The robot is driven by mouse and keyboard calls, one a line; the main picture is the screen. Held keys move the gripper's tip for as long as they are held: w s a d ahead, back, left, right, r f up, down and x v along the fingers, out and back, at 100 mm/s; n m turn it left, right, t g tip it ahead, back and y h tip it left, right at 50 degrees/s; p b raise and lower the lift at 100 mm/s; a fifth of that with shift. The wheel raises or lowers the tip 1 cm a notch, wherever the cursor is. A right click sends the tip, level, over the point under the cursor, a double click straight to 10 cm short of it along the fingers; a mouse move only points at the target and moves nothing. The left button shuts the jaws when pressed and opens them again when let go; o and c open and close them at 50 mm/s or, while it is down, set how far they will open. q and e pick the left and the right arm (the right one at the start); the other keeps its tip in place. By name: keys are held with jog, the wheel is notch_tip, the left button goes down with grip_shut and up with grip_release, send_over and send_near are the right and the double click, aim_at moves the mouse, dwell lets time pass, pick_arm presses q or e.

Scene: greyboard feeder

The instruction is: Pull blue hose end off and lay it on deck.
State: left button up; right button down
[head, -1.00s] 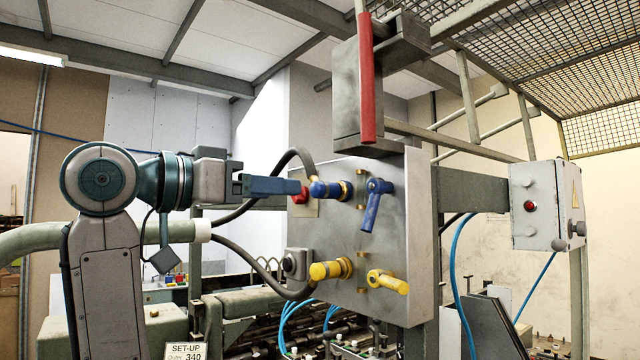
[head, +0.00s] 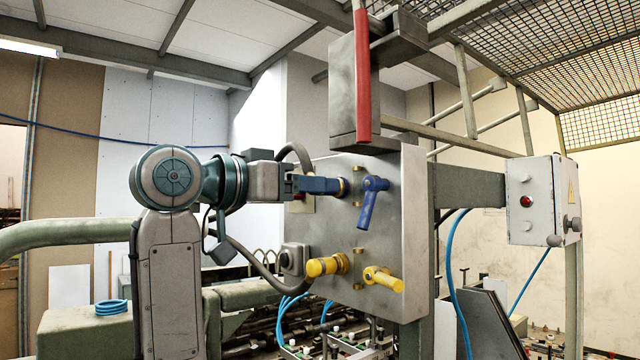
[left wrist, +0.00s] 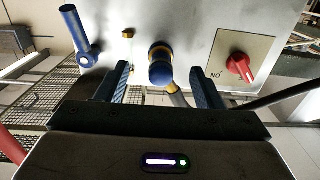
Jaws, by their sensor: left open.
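The blue hose end (left wrist: 161,72) sits on its brass fitting on the grey panel (head: 392,238). In the left wrist view it lies between my left gripper's two fingers (left wrist: 162,84), with a gap on each side. My left gripper is open around it. In the head view, my left gripper (head: 322,186) reaches the fitting and its blue fingers hide most of the hose end. A dark hose (left wrist: 178,97) runs from the hose end. My right gripper is in neither view.
A blue valve handle (head: 368,205) stands just right of the fitting. A red knob (left wrist: 239,67) is also close. A yellow hose end (head: 322,266) and yellow valve (head: 384,279) are below. A green-grey surface (head: 75,330) at lower left bears a blue coil (head: 111,307).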

pick_arm(q)
jog(key=shift+x, duration=0.95)
jog(key=shift+w+b, duration=0.1)
jog(key=shift+b, duration=0.2)
dwell(0.7)
grip_shut()
jog(key=shift+a, duration=0.1)
jog(key=b+v, duration=0.1)
jog(key=v, duration=0.5)
dwell(1.0)
